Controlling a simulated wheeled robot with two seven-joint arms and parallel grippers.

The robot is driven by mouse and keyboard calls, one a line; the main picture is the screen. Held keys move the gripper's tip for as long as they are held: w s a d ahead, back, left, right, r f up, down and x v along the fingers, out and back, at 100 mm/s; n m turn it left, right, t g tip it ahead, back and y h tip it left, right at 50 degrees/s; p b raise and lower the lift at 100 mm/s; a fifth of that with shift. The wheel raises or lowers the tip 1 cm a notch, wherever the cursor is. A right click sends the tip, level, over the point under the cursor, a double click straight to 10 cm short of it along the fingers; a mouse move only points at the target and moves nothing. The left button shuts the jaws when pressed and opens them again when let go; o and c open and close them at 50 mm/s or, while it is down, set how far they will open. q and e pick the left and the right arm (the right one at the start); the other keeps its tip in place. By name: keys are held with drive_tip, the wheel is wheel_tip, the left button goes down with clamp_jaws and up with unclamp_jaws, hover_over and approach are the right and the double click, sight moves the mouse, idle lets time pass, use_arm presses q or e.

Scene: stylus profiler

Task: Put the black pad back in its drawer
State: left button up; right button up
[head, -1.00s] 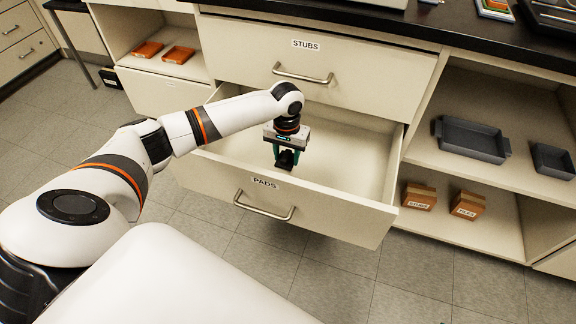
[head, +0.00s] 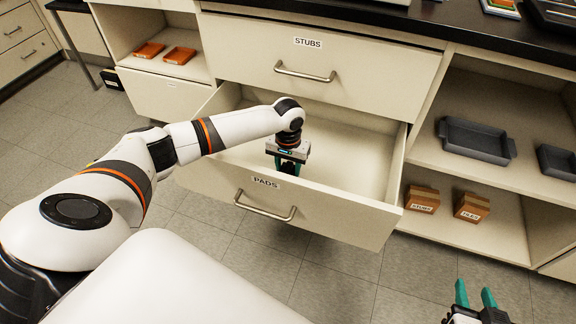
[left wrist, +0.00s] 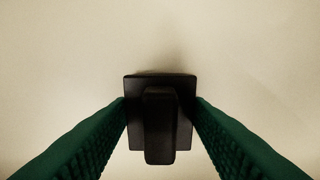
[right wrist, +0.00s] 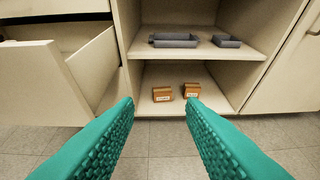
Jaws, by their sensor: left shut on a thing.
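The black pad (left wrist: 160,120) is between the green fingers of my left gripper (left wrist: 161,118), which is shut on its raised grip. In the left wrist view the pad is over the pale drawer floor, and I cannot tell whether it touches it. In the head view my left gripper (head: 286,168) is inside the open drawer labelled PADS (head: 318,206), and the pad is mostly hidden behind the drawer front. My right gripper (head: 475,296) is open and empty at the lower right, away from the drawer; its fingers also show in the right wrist view (right wrist: 160,120).
A shut drawer labelled STUBS (head: 370,72) is above the open one. Shelves at the right hold grey trays (head: 476,142) and small brown boxes (head: 421,199). Orange items (head: 180,56) lie on the left shelf. The rest of the open drawer looks empty.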

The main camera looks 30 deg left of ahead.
sight(288, 166)
use_arm(q)
drive_tip(key=o, duration=1.4)
use_arm(e)
drive_tip(key=shift+f, duration=0.15)
use_arm(q)
drive_tip(key=shift+r, duration=0.4)
wheel_tip(288, 166, up, 7)
drive_tip(key=p, duration=0.3)
wheel_tip(288, 166, up, 4)
drive_tip(key=shift+r+p, duration=0.2)
drive_tip(key=shift+p, duration=0.55)
use_arm(e)
drive_tip(key=s+d+f+g+h, duration=0.1)
drive_tip(key=s+d+f+g, duration=0.1)
drive_tip(key=s+g, duration=0.2)
drive_tip(key=s+d+f+g+h, duration=0.1)
drive_tip(key=s+d+f+g, duration=0.1)
drive_tip(key=s+g, duration=0.3)
drive_tip(key=s+f, duration=0.1)
drive_tip(key=s, duration=0.2)
drive_tip(key=shift+s+d, duration=0.15)
drive_tip(key=shift+d, duration=0.05)
